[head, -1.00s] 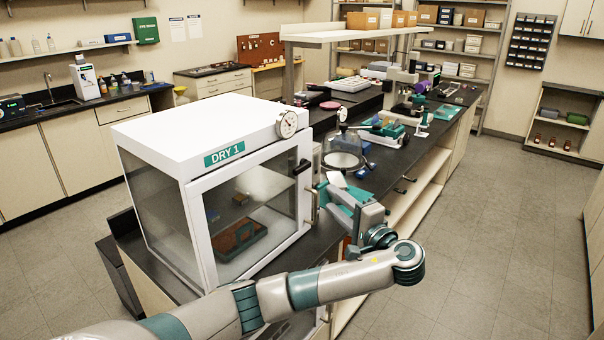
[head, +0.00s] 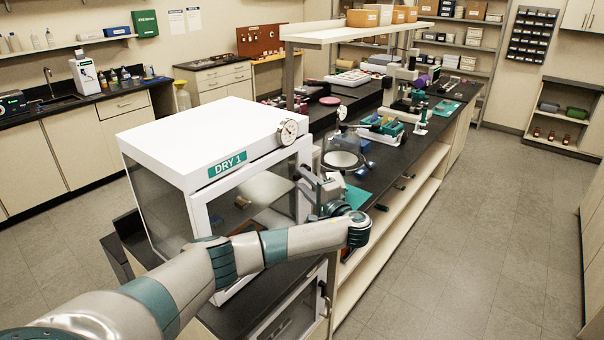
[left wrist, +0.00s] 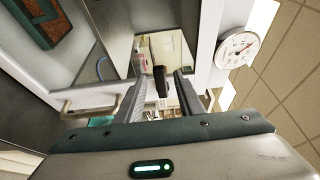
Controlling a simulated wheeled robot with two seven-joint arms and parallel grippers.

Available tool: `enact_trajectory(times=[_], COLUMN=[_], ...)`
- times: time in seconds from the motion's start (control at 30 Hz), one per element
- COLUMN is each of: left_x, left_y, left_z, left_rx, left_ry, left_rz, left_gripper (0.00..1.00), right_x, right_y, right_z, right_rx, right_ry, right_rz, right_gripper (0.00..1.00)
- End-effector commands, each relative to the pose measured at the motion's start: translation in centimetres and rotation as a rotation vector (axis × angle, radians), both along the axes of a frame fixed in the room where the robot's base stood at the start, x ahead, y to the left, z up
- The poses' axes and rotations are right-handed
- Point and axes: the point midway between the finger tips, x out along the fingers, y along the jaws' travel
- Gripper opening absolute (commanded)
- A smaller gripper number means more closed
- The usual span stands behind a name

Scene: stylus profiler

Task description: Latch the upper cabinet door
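The upper cabinet, a white box labelled DRY 1 (head: 200,135), stands on the black bench. Its white-framed glass door (head: 204,214) looks closed or nearly so; I cannot tell if it is flush. My left gripper (head: 303,180) is at the door's right edge, below the dial, and hides the latch in the head view. In the left wrist view, the left gripper (left wrist: 163,92) is open, its two fingers apart on either side of a black latch lever (left wrist: 160,80). I cannot tell if they touch it. A metal door handle (left wrist: 91,106) is left of the fingers. My right gripper is not in view.
A round dial (head: 289,131) sits at the cabinet's top right corner and close right of the fingers in the left wrist view (left wrist: 236,50). A glass bell jar (head: 342,150) and teal instruments (head: 383,126) stand farther along the bench. The floor at right is clear.

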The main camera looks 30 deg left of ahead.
Motion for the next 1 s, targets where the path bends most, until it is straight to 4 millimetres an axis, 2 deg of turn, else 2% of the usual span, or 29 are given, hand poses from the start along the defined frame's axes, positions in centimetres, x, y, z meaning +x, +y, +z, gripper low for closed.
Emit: enact_trajectory(times=[0.2, 0.57, 0.7, 0.73, 1.0], left_x=[0.9, 1.0, 1.0, 1.0, 1.0], left_y=[1.6, 1.9, 1.9, 1.9, 1.9], left_z=[0.1, -0.1, 0.0, 0.0, -0.2], left_rx=[0.000, 0.000, 0.000, 0.000, -0.001], left_ry=[0.000, -0.001, -0.001, -0.001, -0.005], left_rz=[0.000, -0.001, -0.001, -0.001, -0.001], left_gripper=[0.34, 0.34, 0.03, 0.00, 0.00], right_x=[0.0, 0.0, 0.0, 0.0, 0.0], right_y=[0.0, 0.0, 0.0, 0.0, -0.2], right_z=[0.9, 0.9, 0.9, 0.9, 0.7], right_rx=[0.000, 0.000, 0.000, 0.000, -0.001], right_ry=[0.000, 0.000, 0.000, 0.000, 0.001], right_rz=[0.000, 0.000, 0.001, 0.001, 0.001], right_gripper=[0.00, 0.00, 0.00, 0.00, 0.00])
